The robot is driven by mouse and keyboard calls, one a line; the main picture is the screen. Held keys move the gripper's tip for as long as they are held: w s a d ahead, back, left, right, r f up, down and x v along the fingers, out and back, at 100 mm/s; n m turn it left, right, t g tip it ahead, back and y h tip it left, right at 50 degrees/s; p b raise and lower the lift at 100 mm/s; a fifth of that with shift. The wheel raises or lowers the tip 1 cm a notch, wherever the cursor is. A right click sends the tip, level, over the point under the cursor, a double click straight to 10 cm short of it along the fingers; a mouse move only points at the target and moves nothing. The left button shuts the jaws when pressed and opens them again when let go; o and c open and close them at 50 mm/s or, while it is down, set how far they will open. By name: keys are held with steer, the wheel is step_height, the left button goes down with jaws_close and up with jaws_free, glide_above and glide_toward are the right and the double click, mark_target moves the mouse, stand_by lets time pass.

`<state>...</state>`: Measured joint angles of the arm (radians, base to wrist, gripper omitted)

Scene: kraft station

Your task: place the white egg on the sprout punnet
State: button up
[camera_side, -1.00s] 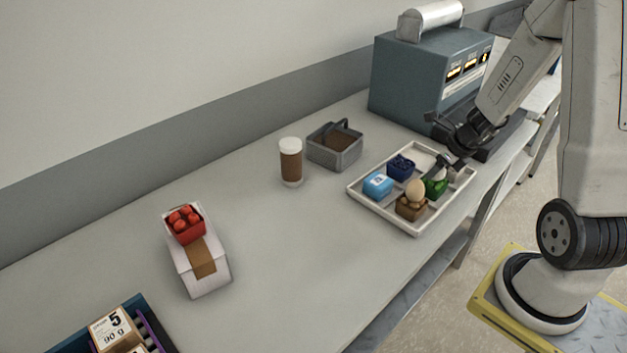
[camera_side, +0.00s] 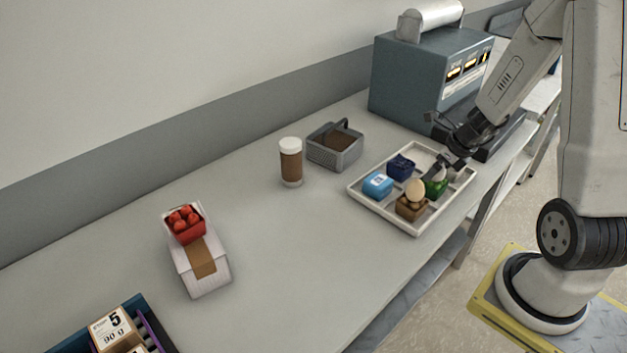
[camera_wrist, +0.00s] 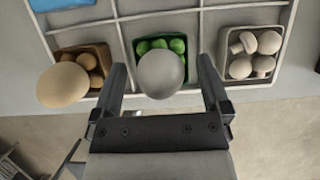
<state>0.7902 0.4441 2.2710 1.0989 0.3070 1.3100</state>
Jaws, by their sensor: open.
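The white egg (camera_wrist: 161,75) shows between the open fingers of my gripper (camera_wrist: 162,75) in the wrist view, with a gap on each side. It appears to rest on top of the sprout punnet (camera_wrist: 184,66), a green punnet with green sprouts in the tray. In the side view my gripper (camera_side: 438,168) is low over the tray beside the green punnet (camera_side: 436,188); the white egg cannot be made out there. A tan egg (camera_wrist: 63,85) sits on a brown punnet (camera_wrist: 106,58) to the left, also seen in the side view (camera_side: 414,189).
The divided tray (camera_side: 417,232) also holds a light blue box (camera_side: 377,184), a dark blue punnet (camera_side: 401,168) and a mushroom punnet (camera_wrist: 252,53). A grey basket (camera_side: 335,147), a cup (camera_side: 290,163) and a white box with a red punnet (camera_side: 204,266) stand left. Table between is clear.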

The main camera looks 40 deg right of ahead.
steer(key=v, duration=1.2)
stand_by(0.3)
steer(key=shift+a, duration=0.1)
stand_by(0.4)
steer(key=w+a+n, duration=0.1)
steer(key=a+n, duration=0.2)
steer(key=n, duration=0.2)
steer(key=w+a+f+n+g, duration=0.1)
steer(key=a+n, duration=0.3)
steer(key=n, duration=0.1)
steer(key=w+a+f+n, duration=0.1)
steer(key=a+n, duration=0.2)
steer(key=n, duration=0.2)
steer(key=shift+w+a+f, duration=0.1)
steer(key=shift+a+f, duration=0.15)
steer(key=a+f+n, duration=0.2)
steer(key=a+n, duration=1)
steer(key=n, duration=0.9)
steer(key=shift+s+a+g, duration=0.25)
steer(key=shift+a+g, duration=0.15)
steer(key=shift+f, duration=0.1)
